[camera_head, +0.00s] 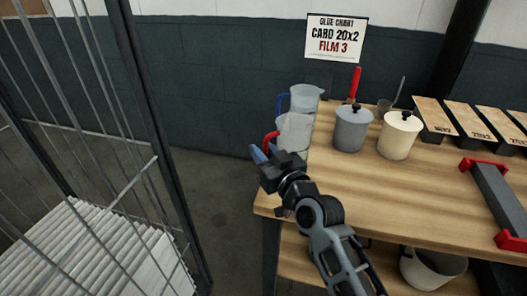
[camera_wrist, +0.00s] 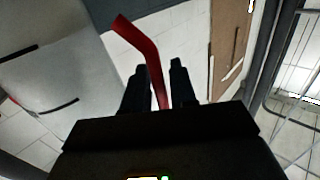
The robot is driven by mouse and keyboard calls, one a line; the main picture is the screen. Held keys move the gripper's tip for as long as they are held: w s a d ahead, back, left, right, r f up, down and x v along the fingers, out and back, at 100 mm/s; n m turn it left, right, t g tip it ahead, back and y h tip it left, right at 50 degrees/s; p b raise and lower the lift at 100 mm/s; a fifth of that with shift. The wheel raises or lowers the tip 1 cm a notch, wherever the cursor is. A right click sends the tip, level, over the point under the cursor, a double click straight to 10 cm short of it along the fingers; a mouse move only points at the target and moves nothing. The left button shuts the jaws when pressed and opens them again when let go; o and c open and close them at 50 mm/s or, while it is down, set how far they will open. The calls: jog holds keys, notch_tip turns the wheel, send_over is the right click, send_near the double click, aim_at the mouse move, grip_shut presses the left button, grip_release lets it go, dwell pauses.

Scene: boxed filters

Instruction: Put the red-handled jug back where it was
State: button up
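The red-handled jug (camera_head: 295,131) is a pale translucent jug at the left end of the wooden table (camera_head: 335,183), its red handle turned left. I cannot tell whether its base touches the table. My gripper (camera_head: 259,153) is at the handle side of the jug. In the wrist view the red handle (camera_wrist: 146,48) runs down between the two dark fingers of my gripper (camera_wrist: 159,68). The fingers stand apart with a gap beside the handle, so they look open around it. A similar jug with a blue handle (camera_head: 306,98) stands just behind.
A grey lidded pot (camera_head: 351,131) and a cream lidded pot (camera_head: 399,137) stand right of the jugs. A sign (camera_head: 336,38) hangs behind. A grey bar with red ends (camera_head: 497,200) lies at right. A metal cage (camera_head: 163,190) stands at left, with floor between.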

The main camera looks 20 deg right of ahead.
jog(key=shift+o, duration=1.2)
jog(key=shift+r, duration=0.1)
jog(key=shift+s, duration=0.1)
jog(key=s+d+b, duration=0.1)
jog(key=s, duration=1)
jog(key=shift+s+d+b, duration=0.35)
jog(key=shift+d, duration=0.05)
